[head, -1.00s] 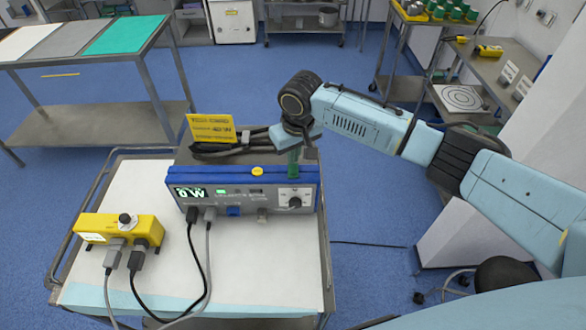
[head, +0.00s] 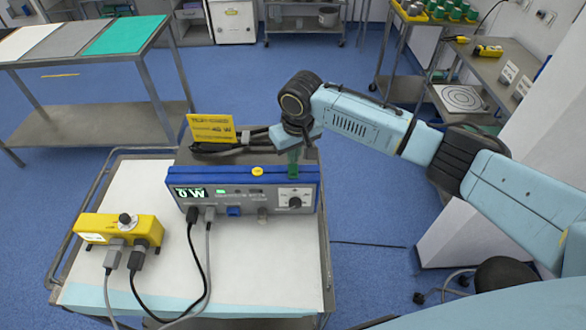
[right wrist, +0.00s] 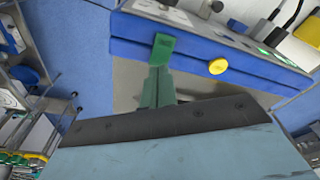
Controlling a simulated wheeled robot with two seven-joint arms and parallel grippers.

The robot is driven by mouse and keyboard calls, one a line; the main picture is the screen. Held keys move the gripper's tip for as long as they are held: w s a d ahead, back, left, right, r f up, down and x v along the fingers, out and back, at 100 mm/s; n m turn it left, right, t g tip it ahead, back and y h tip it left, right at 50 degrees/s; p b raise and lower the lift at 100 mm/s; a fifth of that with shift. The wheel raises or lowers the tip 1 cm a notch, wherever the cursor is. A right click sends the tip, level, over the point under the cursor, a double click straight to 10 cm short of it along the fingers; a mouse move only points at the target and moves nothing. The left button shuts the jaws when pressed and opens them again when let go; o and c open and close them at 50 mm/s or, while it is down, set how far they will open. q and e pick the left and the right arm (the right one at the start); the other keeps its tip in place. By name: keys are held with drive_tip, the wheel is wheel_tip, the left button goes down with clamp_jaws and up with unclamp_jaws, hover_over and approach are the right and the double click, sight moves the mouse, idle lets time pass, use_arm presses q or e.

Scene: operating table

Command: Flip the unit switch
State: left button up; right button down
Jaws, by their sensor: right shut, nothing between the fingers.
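The unit (head: 243,177) is a blue and grey box with a lit display on its front panel, standing on a cart. Its panel has a small lit green spot (head: 224,191), a dark switch-like part (head: 256,191) and a round knob (head: 294,202); I cannot tell which is the switch. A yellow disc (head: 257,171) is on its upper front edge and shows in the right wrist view (right wrist: 217,66). My right gripper (head: 293,175) is shut and empty, its green fingers (right wrist: 163,48) pointing down at the unit's front top edge, above the knob. Contact is unclear. My left gripper is out of view.
A yellow box (head: 117,229) with a knob and plugged cables stands on the cart top (head: 258,275), left of the unit. Cables (head: 209,260) hang from the unit's front. Black cables and a yellow sign (head: 211,130) are at the unit's back. The cart's front right is clear.

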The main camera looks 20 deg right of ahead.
sight(293, 166)
drive_tip(key=shift+f, duration=0.9)
idle(0.8)
wheel_tip(293, 166, up, 7)
drive_tip(key=p, duration=0.8)
drive_tip(key=shift+r, duration=0.1)
idle(0.3)
